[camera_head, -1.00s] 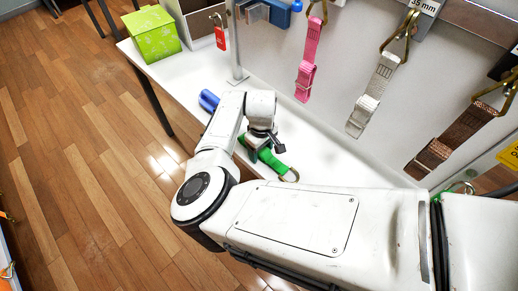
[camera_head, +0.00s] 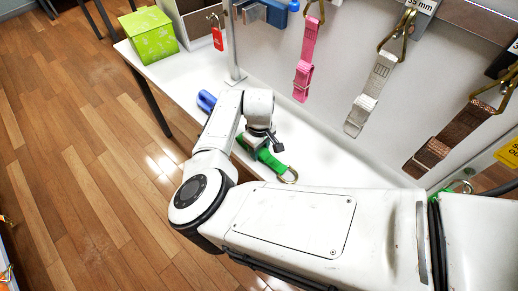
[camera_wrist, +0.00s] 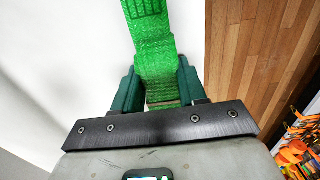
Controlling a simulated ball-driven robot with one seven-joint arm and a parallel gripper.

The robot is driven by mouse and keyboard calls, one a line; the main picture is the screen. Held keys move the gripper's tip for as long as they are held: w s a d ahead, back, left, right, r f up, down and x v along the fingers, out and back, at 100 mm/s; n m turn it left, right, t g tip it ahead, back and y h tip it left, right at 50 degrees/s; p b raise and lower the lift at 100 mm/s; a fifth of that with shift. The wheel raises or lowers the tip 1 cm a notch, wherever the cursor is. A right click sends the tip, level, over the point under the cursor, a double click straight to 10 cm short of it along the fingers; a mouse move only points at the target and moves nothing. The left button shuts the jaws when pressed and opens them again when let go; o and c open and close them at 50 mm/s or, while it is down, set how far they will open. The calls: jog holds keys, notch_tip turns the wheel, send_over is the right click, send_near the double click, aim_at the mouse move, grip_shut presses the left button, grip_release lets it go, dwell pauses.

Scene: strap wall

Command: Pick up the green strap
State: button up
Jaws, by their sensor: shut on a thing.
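The green strap (camera_head: 270,160) is at the white table, with a metal ring at its right end in the head view. In the wrist view the strap (camera_wrist: 152,50) runs from the top edge down between the fingers. My gripper (camera_head: 266,146) is shut on the strap; in the wrist view its two dark green fingers (camera_wrist: 157,92) press on either side of it. My arm hides part of the strap in the head view. I cannot tell whether the strap still touches the table top.
The white table (camera_head: 320,165) carries a blue roll (camera_head: 206,100) and a lime green box (camera_head: 150,35). Pink (camera_head: 306,60), light grey (camera_head: 370,92) and brown (camera_head: 450,138) straps hang from hooks on the panel behind. A red padlock (camera_head: 217,38) hangs further left. Wooden floor lies in front.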

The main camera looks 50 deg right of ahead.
jog(key=shift+r, duration=0.35)
jog(key=s+r, duration=0.1)
jog(key=r, duration=0.1)
jog(key=s+d+r, duration=0.1)
jog(key=s+r, duration=0.1)
jog(key=r, duration=0.1)
jog(key=s+r+b, duration=0.1)
jog(key=r, duration=0.1)
jog(key=shift+s+d+r, duration=0.15)
jog(key=shift+s, duration=0.1)
jog(key=s+d+r+b, duration=0.1)
jog(key=s+r, duration=0.3)
jog(key=s, duration=0.5)
jog(key=shift+d+r, duration=0.3)
jog(key=shift+d, duration=0.35)
jog(key=shift+a, duration=0.1)
